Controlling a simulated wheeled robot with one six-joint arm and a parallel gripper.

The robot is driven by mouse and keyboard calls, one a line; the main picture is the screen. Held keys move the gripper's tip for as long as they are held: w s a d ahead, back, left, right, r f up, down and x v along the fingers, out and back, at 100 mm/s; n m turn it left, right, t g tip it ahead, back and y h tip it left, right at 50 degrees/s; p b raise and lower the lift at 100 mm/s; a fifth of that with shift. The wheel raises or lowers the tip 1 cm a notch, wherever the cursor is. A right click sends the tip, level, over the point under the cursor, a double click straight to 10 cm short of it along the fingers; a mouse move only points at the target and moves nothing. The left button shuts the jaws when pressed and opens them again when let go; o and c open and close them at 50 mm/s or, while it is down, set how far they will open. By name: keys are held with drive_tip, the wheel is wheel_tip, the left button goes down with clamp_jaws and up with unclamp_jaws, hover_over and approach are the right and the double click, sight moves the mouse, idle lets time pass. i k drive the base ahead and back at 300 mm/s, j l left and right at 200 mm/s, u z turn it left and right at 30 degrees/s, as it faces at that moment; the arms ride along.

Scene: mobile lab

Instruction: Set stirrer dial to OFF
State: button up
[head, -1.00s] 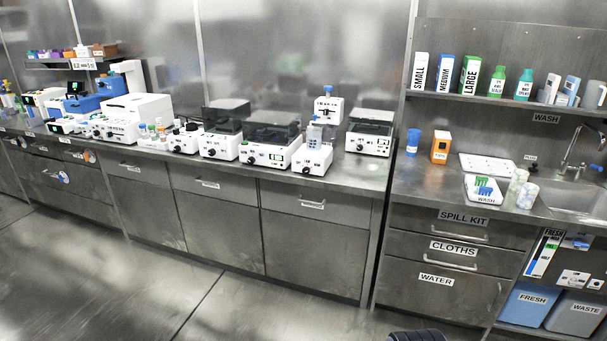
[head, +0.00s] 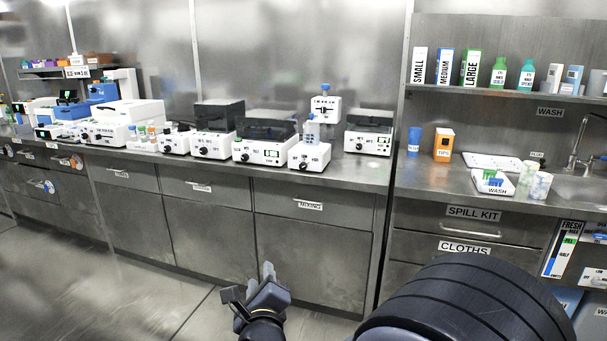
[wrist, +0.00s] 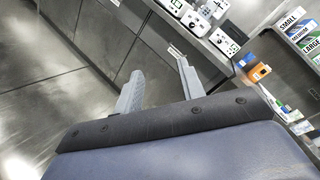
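Several white bench devices with black front dials stand along the steel counter. A small white one (head: 309,157) carries a clear bottle with a blue cap. Left of it are two with dark lids, one with a small display (head: 264,152) and one farther left (head: 212,146). Another dark-topped one (head: 369,141) stands to the right. Their labels are too small to tell which is the stirrer, and the dial settings cannot be read. My gripper (head: 252,284) is low in front of the cabinets, well away from the devices. In the wrist view its fingers (wrist: 157,64) are apart and empty.
The drawer labelled MIXING (head: 309,206) is below the devices. The floor (head: 130,290) in front is clear.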

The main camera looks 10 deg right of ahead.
sight(302, 166)
drive_tip(key=i+j+z, duration=0.4)
drive_tip(key=i, duration=0.4)
drive_tip(key=i+j+z, duration=0.35)
drive_tip(key=i+j, duration=0.4)
